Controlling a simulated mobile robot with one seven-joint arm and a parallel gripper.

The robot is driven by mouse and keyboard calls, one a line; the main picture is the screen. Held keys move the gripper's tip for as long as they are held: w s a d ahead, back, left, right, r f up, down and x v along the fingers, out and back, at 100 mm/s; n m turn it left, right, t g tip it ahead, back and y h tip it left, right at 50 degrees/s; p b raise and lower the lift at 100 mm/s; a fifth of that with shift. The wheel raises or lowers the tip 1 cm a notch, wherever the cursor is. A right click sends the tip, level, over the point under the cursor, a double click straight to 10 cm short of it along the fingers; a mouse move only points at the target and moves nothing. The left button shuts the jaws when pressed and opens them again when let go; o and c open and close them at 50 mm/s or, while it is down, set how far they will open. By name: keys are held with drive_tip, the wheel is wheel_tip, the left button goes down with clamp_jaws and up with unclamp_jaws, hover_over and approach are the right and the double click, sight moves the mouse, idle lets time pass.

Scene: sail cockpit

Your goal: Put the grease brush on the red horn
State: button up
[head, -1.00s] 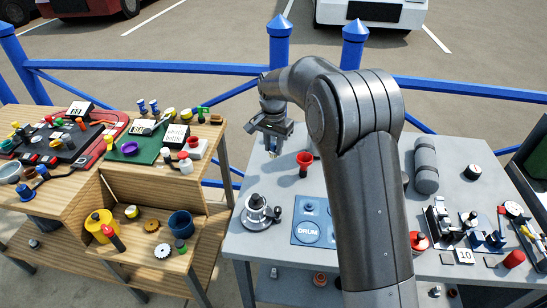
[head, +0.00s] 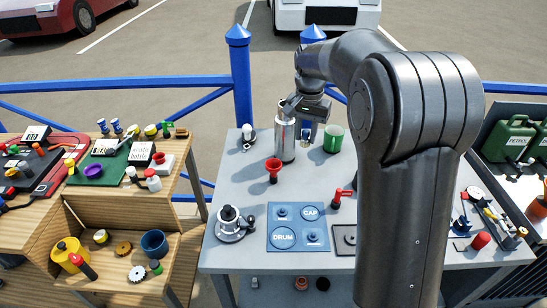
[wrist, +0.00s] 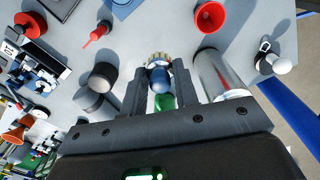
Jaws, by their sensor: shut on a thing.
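My gripper (head: 308,120) is over the back of the grey table. In the wrist view, its fingers (wrist: 160,80) are shut on a small dark-blue piece with a pale round end, which I take for the grease brush (wrist: 159,76). In the head view the held piece is hardly visible. A red flared piece, which I take for the red horn (head: 273,166), stands wide end up on the table, nearer and left of my gripper. It also shows at the top of the wrist view (wrist: 210,17), apart from my fingers.
A tall metal cylinder (head: 285,136) stands close left of my gripper, and a green cup (head: 333,139) close right. A blue mat (head: 298,240), red-handled switch (head: 341,197) and round metal fitting (head: 230,224) lie nearer. My arm hides part of the table's right side.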

drive_tip(key=w+a+f, duration=0.1)
drive_tip(key=a+f, duration=0.1)
drive_tip(key=a, duration=0.1)
drive_tip(key=w+a+f, duration=0.1)
drive_tip(key=a, duration=0.2)
drive_tip(key=a+f, duration=0.2)
drive_tip(key=shift+w+a+f, duration=0.3)
drive_tip(key=shift+w+a, duration=0.1)
drive_tip(key=shift+f, duration=2)
drive_tip(key=o, duration=0.9)
drive_tip(key=shift+f, duration=0.15)
drive_tip(key=shift+o, duration=0.2)
